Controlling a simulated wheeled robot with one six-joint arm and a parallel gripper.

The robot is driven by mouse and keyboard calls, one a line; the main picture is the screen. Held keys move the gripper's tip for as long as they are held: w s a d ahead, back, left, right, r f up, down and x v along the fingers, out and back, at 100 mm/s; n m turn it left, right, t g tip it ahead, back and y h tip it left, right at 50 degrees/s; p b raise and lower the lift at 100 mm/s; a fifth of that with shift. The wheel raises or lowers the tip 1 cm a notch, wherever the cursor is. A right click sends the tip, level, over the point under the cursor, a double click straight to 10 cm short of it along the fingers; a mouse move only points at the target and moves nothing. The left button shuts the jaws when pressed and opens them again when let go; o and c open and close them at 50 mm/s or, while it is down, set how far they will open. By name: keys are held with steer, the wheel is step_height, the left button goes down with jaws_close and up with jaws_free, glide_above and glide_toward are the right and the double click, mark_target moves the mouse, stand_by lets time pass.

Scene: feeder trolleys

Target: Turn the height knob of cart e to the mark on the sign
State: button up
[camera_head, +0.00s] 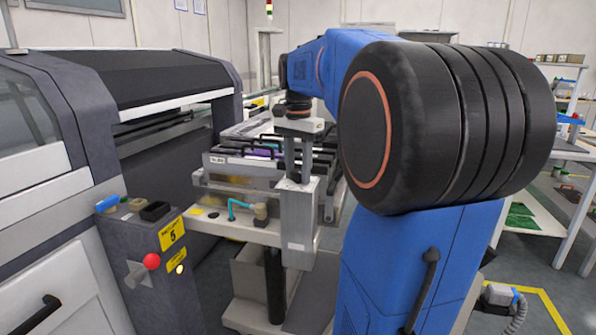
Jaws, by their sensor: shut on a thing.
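The feeder cart (212,222) stands in the middle, docked beside the dark machine. I cannot read a cart letter on it. A grey upright metal box (299,228) rises at its front right corner. My gripper (297,178) points straight down at the top of this box, with its fingers close together. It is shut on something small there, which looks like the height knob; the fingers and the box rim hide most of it. The knob's pointer and scale are not visible.
The machine post (140,255) carries a red button (151,261). A teal hose (236,208) and a brass fitting (261,211) sit on the cart's front ledge. Feeders fill the cart top behind my gripper. My blue arm covers much of the right side.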

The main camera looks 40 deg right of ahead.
mark_target(298, 171)
steer(key=shift+f+m, duration=0.1)
steer(key=shift+m, duration=0.9)
steer(key=o, duration=1.1)
step_height(298, 171, up, 18)
steer(key=shift+f, duration=0.25)
steer(key=shift+f, duration=0.1)
